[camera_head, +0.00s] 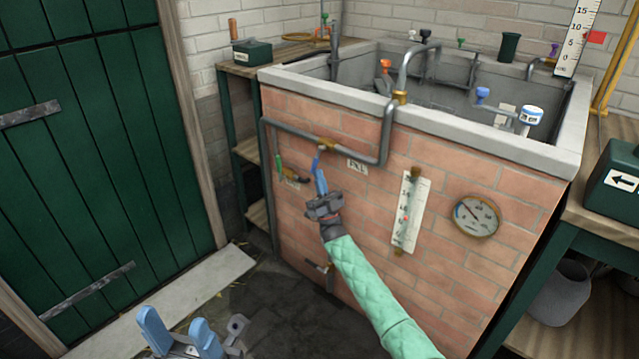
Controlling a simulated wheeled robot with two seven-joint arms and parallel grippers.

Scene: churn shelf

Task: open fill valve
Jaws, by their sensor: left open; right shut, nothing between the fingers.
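The fill valve (316,162) has a blue lever that hangs down from a brass fitting on the grey pipe, left of a small label (357,166) that seems to read FILL. My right gripper (321,178) is shut and empty, with its blue fingertips right at the lower end of the lever. I cannot tell whether they touch it, because lever and fingers are both blue. My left gripper (174,322) is open and empty, low at the bottom edge, far from the valve.
A green door (90,170) stands at left. A grey bucket (562,292) is at lower right.

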